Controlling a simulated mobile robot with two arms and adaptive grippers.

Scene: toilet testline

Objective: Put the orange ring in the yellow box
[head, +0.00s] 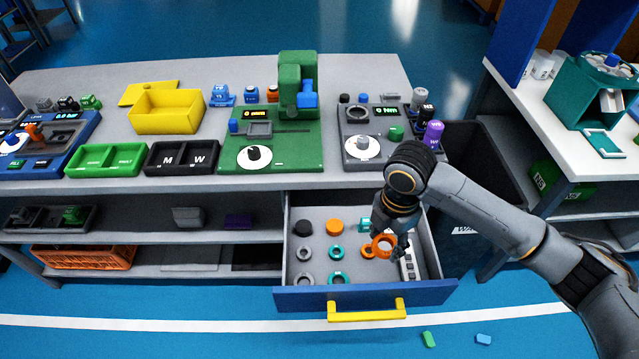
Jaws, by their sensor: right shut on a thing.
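My right gripper (391,236) reaches down into the open drawer (365,298) from the right. It is shut on an orange ring (376,244), which it holds over the drawer's right part. Part of the ring is hidden by the fingers. A smaller orange ring (367,252) lies in the drawer just left of the held one. The yellow box (167,120) stands open on the grey worktop at the back left, with its yellow lid (149,92) lying behind it. My left gripper is not in view.
The drawer also holds an orange disc (334,227), a black disc (303,228), teal and grey rings, and a white strip (407,264). A green machine (297,90) and a grey torque station (364,140) stand on the worktop. Green and black trays (107,160) sit before the box.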

